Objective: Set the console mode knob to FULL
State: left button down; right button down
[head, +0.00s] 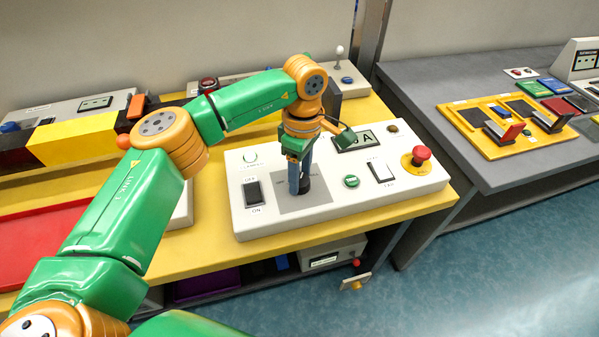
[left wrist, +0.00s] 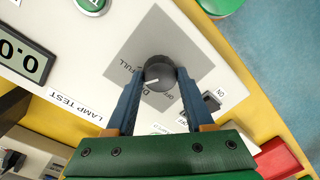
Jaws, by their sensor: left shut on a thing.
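The mode knob (left wrist: 159,70) is a round black knob on a grey square plate (left wrist: 187,45) of the white console (head: 337,212). In the left wrist view its white mark points left and slightly down. The FULL label lies to the upper left of the knob, and an OFF label is below it; another label between them is partly hidden. My left gripper (left wrist: 161,75) has one finger on each side of the knob and is shut on it. In the head view the left gripper (head: 300,188) points down and largely covers the knob. My right gripper is not in view.
On the console are a rocker switch (head: 253,193), a green button (head: 351,181), a white switch (head: 380,171), a red mushroom button (head: 420,156) and a display (head: 357,140). A grey table (head: 420,90) with a yellow panel (head: 477,135) stands to the right.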

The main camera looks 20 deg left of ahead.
aim_at(303, 179)
pick_arm(q)
jog(key=m, duration=0.5)
jog(key=shift+d, duration=0.1)
jog(key=shift+m, duration=0.4)
dwell(0.3)
jog(key=shift+c, duration=1.4)
grip_release()
jog(key=r, duration=0.7)
jog(key=shift+w+d, duration=0.1)
jog(key=shift+d, duration=0.1)
